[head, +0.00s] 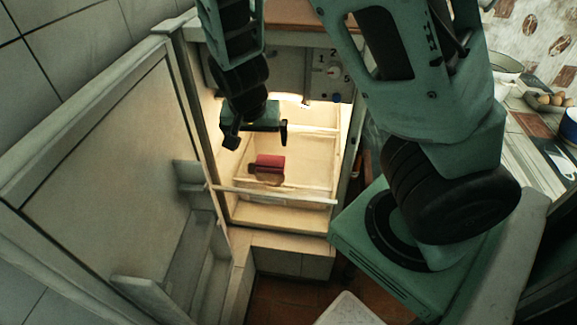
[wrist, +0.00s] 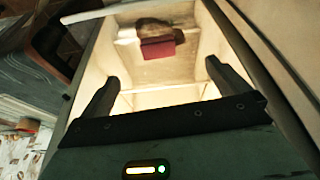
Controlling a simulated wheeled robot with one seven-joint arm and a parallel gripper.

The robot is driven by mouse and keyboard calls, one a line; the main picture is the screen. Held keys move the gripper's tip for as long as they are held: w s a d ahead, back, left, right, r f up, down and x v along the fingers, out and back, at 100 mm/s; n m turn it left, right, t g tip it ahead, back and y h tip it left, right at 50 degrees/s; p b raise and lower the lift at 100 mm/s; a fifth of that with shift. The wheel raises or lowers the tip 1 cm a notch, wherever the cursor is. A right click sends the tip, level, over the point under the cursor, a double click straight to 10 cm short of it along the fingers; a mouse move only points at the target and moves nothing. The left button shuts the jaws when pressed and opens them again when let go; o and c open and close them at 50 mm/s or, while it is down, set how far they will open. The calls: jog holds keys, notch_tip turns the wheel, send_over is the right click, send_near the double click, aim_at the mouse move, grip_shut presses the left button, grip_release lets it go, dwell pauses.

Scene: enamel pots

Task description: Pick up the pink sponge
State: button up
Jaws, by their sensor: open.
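The pink sponge (head: 270,160) looks like a dark pink-red block inside a lit, open fridge-like cabinet (head: 285,215). It sits against a brown rounded item (head: 268,179); I cannot tell whether it rests on it or beside it. My gripper (head: 258,137) is inside the opening, above and behind the sponge in the head view, with its fingers apart and nothing between them. In the wrist view the sponge (wrist: 158,49) lies ahead of the open fingers of my gripper (wrist: 167,82), apart from them. The brown item (wrist: 153,27) is just beyond it.
A pale bar or shelf edge (head: 275,195) crosses the compartment in front of the sponge. The cabinet's door (head: 125,150) stands open on the left. The compartment's side walls are close to my gripper.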

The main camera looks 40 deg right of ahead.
jog(key=d, duration=0.2)
jog(key=b, duration=0.6)
send_over(270, 161)
jog(key=s+a, duration=0.2)
jog(key=shift+m+h, duration=0.3)
jog(key=shift+m, duration=0.1)
notch_tip(270, 161, down, 10)
jog(key=shift+w+d+f, duration=0.1)
jog(key=shift+d+f, duration=0.05)
jog(key=shift+f, duration=0.05)
jog(key=shift+b+x, duration=0.6)
jog(key=shift+x, duration=2.55)
jog(key=shift+w, duration=0.15)
jog(key=c, duration=1.1)
jog(key=shift+o, duration=0.2)
jog(key=shift+r, duration=0.1)
notch_tip(270, 161, up, 10)
jog(key=p, duration=0.3)
